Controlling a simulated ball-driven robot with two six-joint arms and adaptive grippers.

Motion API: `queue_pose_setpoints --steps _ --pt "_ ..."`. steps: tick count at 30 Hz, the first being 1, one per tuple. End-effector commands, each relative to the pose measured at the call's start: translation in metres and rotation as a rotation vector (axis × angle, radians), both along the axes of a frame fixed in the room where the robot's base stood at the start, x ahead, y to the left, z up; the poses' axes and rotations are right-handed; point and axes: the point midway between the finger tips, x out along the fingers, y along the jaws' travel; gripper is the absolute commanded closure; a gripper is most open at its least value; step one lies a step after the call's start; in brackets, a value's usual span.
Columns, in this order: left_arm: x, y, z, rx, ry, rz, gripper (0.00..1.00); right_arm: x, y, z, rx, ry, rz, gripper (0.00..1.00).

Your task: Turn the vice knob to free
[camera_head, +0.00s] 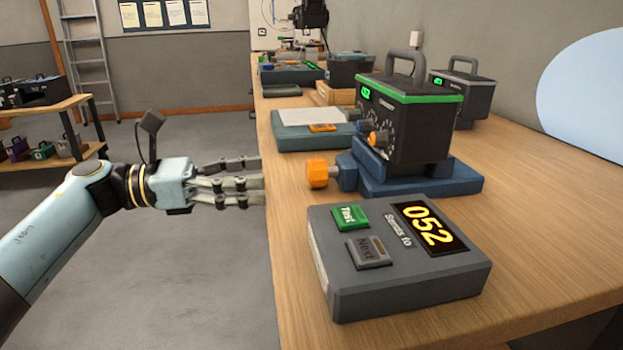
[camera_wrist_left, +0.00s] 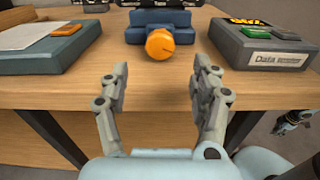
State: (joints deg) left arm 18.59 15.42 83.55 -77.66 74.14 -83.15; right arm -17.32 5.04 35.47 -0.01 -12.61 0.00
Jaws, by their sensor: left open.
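The vice knob is orange (camera_head: 318,173) and sits at the left end of the blue vice (camera_head: 425,181) on the bench. A black tester with a green rim (camera_head: 407,128) stands in the vice. My left gripper (camera_head: 259,172) is open and empty, left of the knob and apart from it, by the bench edge. In the left wrist view the knob (camera_wrist_left: 160,44) lies ahead, between the lines of the two open fingers (camera_wrist_left: 164,77). A pointer-like mark shows on the knob's face there. My right gripper (camera_wrist_left: 288,122) may be the dark part at the right edge of the wrist view; its jaws are unclear.
A grey box with green and grey buttons and a 052 display (camera_head: 400,255) stands in front of the vice. A grey-green case with paper and an orange button (camera_head: 312,129) lies behind the knob. The bench edge (camera_head: 268,215) runs beside my gripper.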

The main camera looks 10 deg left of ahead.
Motion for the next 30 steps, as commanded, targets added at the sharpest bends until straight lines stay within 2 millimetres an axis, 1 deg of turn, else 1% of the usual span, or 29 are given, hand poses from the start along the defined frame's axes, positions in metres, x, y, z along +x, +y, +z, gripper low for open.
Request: queue_pose_setpoints --steps 3,6,12,15,19,26,27,30 --pt "0.007 -0.022 0.003 -0.009 0.002 0.0 0.36 -0.005 0.013 0.002 0.015 0.006 -0.006 1.0" --pt "0.013 -0.042 0.003 -0.01 0.003 0.001 0.36 -0.004 0.017 0.004 0.02 0.005 -0.008 1.0" --pt "0.024 -0.075 0.002 -0.009 0.006 0.002 0.36 0.0 0.01 0.006 0.012 -0.001 -0.005 1.0" --pt "0.027 -0.085 0.001 -0.009 0.007 0.002 0.36 0.003 0.007 0.006 0.008 -0.005 -0.003 1.0" --pt "0.029 -0.091 0.0 -0.007 0.008 0.003 0.36 0.005 0.005 0.006 0.005 -0.008 -0.002 1.0" --pt "0.03 -0.091 0.0 -0.007 0.008 0.003 0.36 0.005 0.004 0.006 0.004 -0.008 -0.002 1.0" --pt "0.03 -0.091 0.0 -0.007 0.008 0.003 0.39 0.005 0.004 0.006 0.004 -0.008 -0.001 1.0" --pt "0.03 -0.091 0.0 -0.007 0.008 0.003 0.52 0.005 0.004 0.006 0.005 -0.008 -0.002 1.0"
